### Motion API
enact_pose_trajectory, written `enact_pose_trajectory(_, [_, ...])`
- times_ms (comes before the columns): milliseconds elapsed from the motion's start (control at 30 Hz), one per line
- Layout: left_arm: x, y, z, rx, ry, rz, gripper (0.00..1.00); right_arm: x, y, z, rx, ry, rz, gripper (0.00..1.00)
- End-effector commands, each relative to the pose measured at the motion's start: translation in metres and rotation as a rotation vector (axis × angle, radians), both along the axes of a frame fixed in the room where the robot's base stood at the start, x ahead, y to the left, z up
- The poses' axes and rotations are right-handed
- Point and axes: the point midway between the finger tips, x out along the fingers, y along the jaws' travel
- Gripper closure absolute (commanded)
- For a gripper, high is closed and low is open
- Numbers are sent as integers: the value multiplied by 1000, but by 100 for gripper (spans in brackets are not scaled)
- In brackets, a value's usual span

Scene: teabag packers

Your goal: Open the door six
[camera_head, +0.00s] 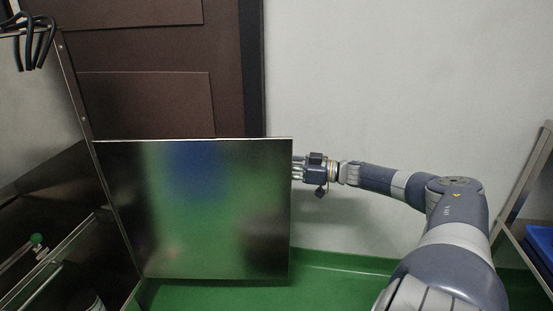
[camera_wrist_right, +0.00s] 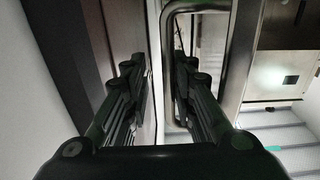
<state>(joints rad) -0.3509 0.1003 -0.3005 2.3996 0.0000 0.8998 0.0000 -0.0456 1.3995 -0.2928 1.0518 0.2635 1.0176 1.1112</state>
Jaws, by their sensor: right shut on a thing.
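A shiny metal door (camera_head: 215,215) of the cabinet stands swung out in the head view, its left side close to the cabinet frame. No number is legible on it, so I cannot confirm that it is door six. My right gripper (camera_head: 298,168) is at its right edge, with the fingertips partly hidden behind the door. My left gripper is not in view.
The open metal cabinet (camera_head: 82,115) with rails inside is at left, and black hooks (camera_head: 37,45) hang at its top. A brown door (camera_head: 150,100) and a pale wall (camera_head: 400,80) stand behind. A rack with a blue bin (camera_head: 541,245) is at far right. Green floor shows below.

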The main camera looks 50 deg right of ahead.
Motion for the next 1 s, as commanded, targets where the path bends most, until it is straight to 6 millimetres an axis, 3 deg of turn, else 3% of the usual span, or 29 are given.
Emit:
enact_pose_trajectory(267, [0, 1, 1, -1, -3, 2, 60, -2, 1, 2, 5, -3, 2, 83])
enact_pose_trajectory(1000, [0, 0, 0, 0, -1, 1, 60, -50, -24, -3, 0, 8, 6, 83])
